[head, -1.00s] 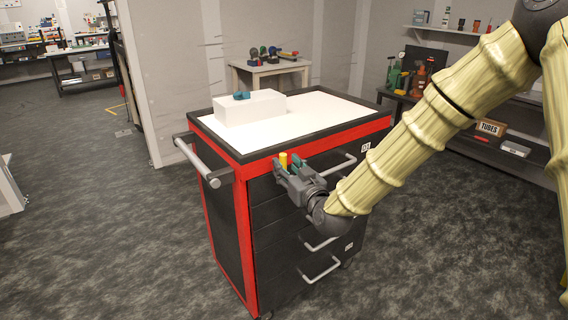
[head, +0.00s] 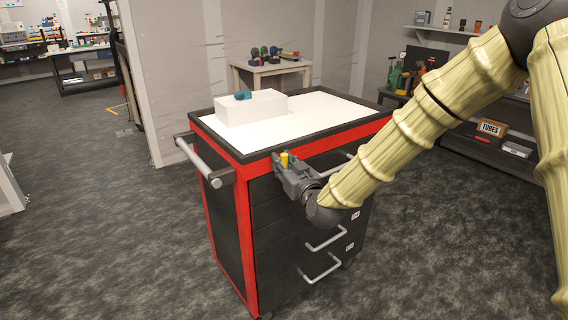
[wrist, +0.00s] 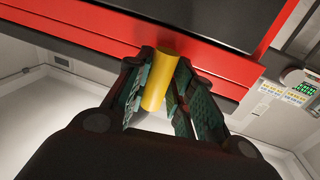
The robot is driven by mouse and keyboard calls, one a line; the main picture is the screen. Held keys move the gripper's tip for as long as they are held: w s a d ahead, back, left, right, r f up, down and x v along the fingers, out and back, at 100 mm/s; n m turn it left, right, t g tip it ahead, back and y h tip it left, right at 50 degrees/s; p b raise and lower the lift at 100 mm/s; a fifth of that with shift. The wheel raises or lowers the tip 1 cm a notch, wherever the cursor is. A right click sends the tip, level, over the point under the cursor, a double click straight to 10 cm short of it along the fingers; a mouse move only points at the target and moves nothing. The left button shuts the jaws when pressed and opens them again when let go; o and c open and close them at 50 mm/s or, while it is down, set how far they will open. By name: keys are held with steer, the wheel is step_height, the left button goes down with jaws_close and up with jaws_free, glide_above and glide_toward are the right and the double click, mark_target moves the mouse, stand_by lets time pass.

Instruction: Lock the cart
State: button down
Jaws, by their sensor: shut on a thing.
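The cart (head: 225,240) is black with red edges and stands in the middle of the head view. It has a stack of drawers on its front and a bar handle at its left. A small yellow cylinder (head: 285,157) shows at the cart's upper front, just under the red edge. My gripper (head: 281,164) is there, shut on it. In the wrist view the yellow cylinder (wrist: 160,80) stands tilted between the green-padded fingers of my gripper (wrist: 164,72). I cannot tell how the cylinder joins the cart.
A white box (head: 245,110) with a small teal object lies on the cart top. Drawer handles (head: 326,240) stick out below my wrist. A small table (head: 270,72) stands behind, shelves at the right. The floor (head: 110,240) at the left is clear.

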steer(key=shift+w+d+m, duration=0.15)
steer(key=shift+d+m, duration=0.15)
steer(key=shift+w+d+r+m+p, duration=0.15)
steer(key=shift+m+p, duration=0.4)
steer(key=shift+m, duration=0.35)
steer(key=shift+w+d+f+m+g+y+b, duration=0.25)
steer(key=shift+m+g, duration=0.35)
steer(key=shift+m, duration=1.65)
steer(key=shift+s+f+m+g+y, duration=0.2)
steer(key=shift+f+m+g, duration=0.35)
steer(key=shift+m, duration=1.65)
steer(key=shift+w+d+f+m+g+y+b, duration=0.2)
steer(key=shift+m+g, duration=0.45)
steer(key=shift+m, duration=1.6)
steer(key=shift+s+a+f, duration=0.15)
steer(key=shift+s, duration=0.1)
steer(key=c, duration=1.3)
jaws_free()
steer(key=shift+w+r, duration=0.1)
steer(key=shift+r, duration=0.2)
